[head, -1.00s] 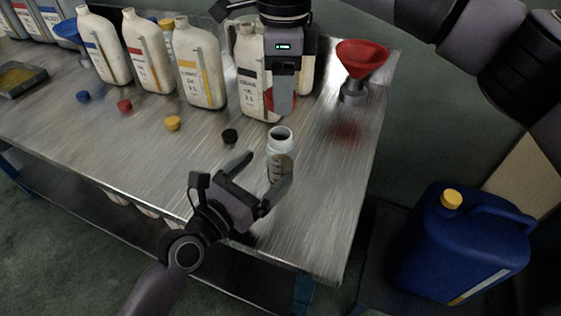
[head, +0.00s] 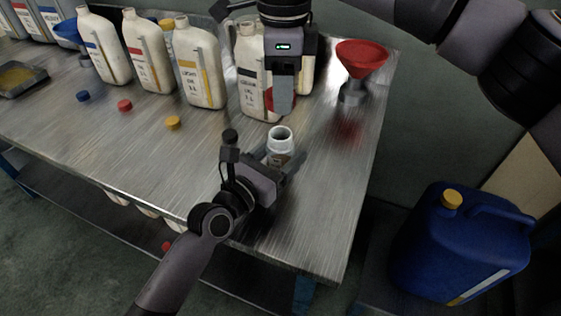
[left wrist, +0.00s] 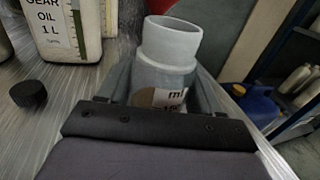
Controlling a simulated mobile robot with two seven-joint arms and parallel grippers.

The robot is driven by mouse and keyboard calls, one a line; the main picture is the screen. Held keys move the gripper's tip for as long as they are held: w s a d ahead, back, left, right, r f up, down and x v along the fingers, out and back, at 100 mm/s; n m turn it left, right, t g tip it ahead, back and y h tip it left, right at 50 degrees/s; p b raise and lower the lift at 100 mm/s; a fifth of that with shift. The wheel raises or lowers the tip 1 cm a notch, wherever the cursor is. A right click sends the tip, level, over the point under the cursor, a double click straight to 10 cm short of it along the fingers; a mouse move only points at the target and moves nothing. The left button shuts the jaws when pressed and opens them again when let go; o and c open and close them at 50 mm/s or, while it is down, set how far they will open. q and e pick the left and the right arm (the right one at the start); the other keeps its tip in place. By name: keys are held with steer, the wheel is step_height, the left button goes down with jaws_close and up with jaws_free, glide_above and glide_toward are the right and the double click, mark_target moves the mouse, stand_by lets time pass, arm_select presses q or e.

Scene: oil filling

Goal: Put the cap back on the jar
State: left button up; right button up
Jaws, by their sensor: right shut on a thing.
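The jar (head: 281,140) is open-topped, pale and upright near the table's front right, with measuring marks. It also shows in the left wrist view (left wrist: 168,60). My left gripper (head: 279,160) is open, with its fingers on either side of the jar. Whether they touch it I cannot tell. My right gripper (head: 283,108) points down above and behind the jar. It is shut on a red cap (head: 269,98), mostly hidden behind the fingers. Red also shows at the top of the left wrist view (left wrist: 163,4).
A black cap (head: 230,135) lies left of the jar, partly behind my left wrist. Oil bottles (head: 200,68) stand along the back. A red funnel (head: 362,58) stands at the right. A blue canister (head: 460,245) is beyond the table's right edge.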

mark_target(283, 133)
arm_select(q)
steer(key=c, duration=0.5)
arm_select(e)
steer(key=shift+f, duration=2.5)
steer(key=shift+f, duration=0.15)
steer(key=shift+f, duration=0.75)
steer(key=shift+f, duration=0.6)
